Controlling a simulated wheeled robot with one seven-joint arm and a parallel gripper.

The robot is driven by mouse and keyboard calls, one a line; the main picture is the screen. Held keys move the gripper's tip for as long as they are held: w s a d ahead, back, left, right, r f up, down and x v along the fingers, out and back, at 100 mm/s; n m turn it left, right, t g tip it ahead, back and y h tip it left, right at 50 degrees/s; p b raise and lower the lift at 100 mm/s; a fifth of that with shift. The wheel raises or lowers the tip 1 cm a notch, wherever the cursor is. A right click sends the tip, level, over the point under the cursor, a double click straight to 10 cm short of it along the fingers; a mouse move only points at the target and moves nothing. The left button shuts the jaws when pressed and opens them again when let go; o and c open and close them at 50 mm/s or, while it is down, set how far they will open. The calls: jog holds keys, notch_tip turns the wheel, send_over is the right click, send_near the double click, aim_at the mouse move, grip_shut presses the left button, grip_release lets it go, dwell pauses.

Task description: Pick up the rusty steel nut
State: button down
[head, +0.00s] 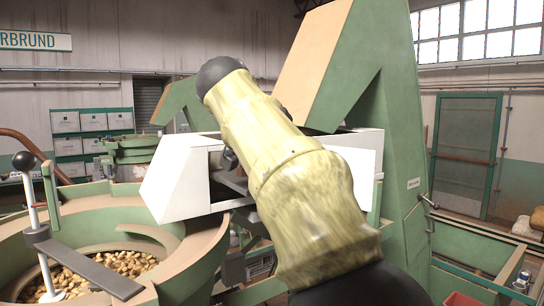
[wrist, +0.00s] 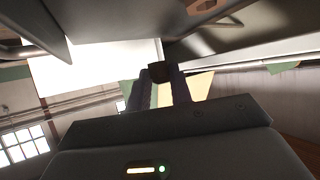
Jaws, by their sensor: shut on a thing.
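In the wrist view, my gripper (wrist: 161,84) has its two fingers closed on a small dark brown piece, the rusty steel nut (wrist: 159,72), held at the fingertips. The nut is in shadow, so its hole and facets cannot be made out. In the head view my own arm crosses the middle and hides the nut and most of the gripper.
A white angular housing (head: 185,180) stands behind my arm, against green hopper frames (head: 395,150). A round green bowl (head: 195,245) with brown pieces (head: 105,268) is at lower left. A green door (head: 466,140) is at back right. Surfaces hang close above the gripper in the wrist view.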

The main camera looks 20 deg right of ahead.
notch_tip(320, 180, up, 6)
jog(key=shift+f, duration=0.1)
dwell(0.4)
dwell(0.6)
